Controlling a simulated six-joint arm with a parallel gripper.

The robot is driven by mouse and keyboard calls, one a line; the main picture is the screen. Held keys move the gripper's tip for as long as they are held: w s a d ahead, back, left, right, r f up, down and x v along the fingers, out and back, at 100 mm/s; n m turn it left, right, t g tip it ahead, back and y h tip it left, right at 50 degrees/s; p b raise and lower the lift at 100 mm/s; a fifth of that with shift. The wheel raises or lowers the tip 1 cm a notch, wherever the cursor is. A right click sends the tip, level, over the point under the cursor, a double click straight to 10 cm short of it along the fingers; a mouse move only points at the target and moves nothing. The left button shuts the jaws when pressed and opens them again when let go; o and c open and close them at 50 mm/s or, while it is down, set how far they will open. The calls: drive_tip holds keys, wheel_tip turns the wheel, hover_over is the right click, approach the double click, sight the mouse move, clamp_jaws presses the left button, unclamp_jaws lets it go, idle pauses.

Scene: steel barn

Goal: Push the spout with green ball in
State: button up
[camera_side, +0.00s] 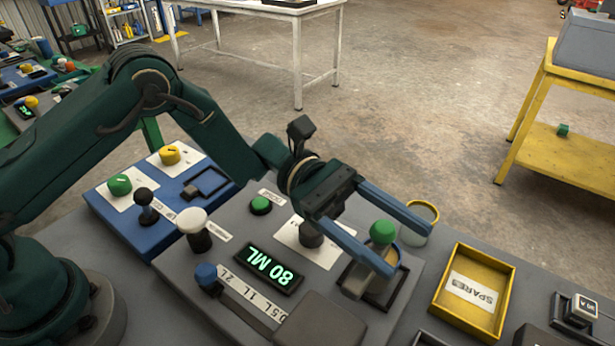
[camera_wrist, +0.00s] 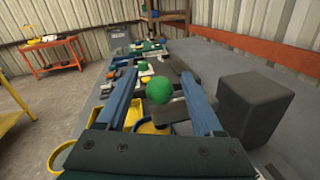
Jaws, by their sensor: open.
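The green ball (camera_side: 383,232) stands upright on the spout (camera_side: 356,279), a grey piece at the dark square frame on the right end of the grey panel. My gripper (camera_side: 411,249) is open, with its two long blue fingers spread. In the side view the ball appears between the fingers. The wrist view also shows the green ball (camera_wrist: 159,91) between the open fingers (camera_wrist: 161,74), with a visible gap on each side. The lower part of the spout is partly hidden by the near finger.
The panel has a display (camera_side: 269,269) reading 80 ML, a green button (camera_side: 261,205), a blue-topped lever (camera_side: 206,275) and a white-topped knob (camera_side: 194,222). A yellow SPARES tray (camera_side: 507,300) lies to the right.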

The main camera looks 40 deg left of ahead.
drive_tip(key=shift+s+d, duration=0.25)
drive_tip(key=shift+d, duration=0.85)
clamp_jaws()
idle(0.7)
